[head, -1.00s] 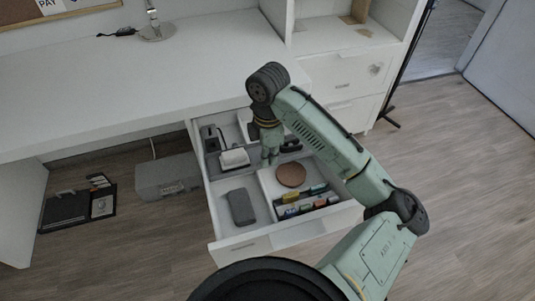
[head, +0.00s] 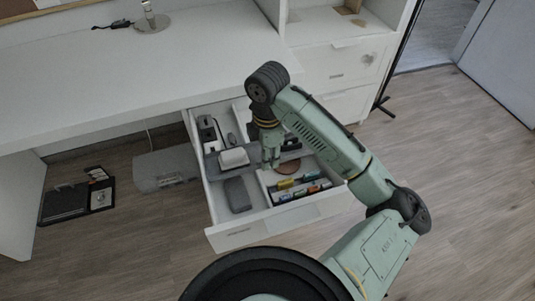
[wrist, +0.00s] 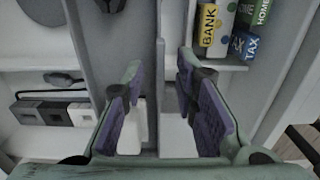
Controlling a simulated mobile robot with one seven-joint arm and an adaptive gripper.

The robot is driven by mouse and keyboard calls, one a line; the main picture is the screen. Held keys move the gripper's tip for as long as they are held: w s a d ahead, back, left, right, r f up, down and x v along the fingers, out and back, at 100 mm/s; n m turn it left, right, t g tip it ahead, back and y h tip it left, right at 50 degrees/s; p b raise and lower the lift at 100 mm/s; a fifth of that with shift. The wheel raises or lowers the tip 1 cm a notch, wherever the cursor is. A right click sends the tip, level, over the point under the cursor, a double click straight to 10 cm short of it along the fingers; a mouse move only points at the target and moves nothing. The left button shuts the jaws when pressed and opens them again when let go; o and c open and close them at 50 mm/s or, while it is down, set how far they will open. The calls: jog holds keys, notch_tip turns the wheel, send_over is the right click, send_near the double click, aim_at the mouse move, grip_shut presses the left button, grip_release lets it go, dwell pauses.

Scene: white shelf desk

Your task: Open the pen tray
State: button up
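The drawer (head: 240,234) under the white desk stands pulled out. A grey tray (head: 290,155), which I take for the pen tray, lies across it. My gripper (head: 270,163) points down at the tray, right of a white box (head: 233,158). In the wrist view, my gripper (wrist: 158,75) has its two fingers spread, with a thin grey wall between them. I cannot tell whether a finger touches that wall. The tray's inside is mostly hidden by my arm.
A grey case (head: 238,195) lies in the drawer's front left. Labelled files (head: 297,188) stand front right, near a partly covered brown disc (head: 287,170). Black and white items (head: 210,133) lie at the back left. The desk top (head: 150,75) is mostly clear.

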jog(key=shift+r, duration=0.1)
notch_tip(320, 180, up, 12)
dwell(0.5)
dwell(0.4)
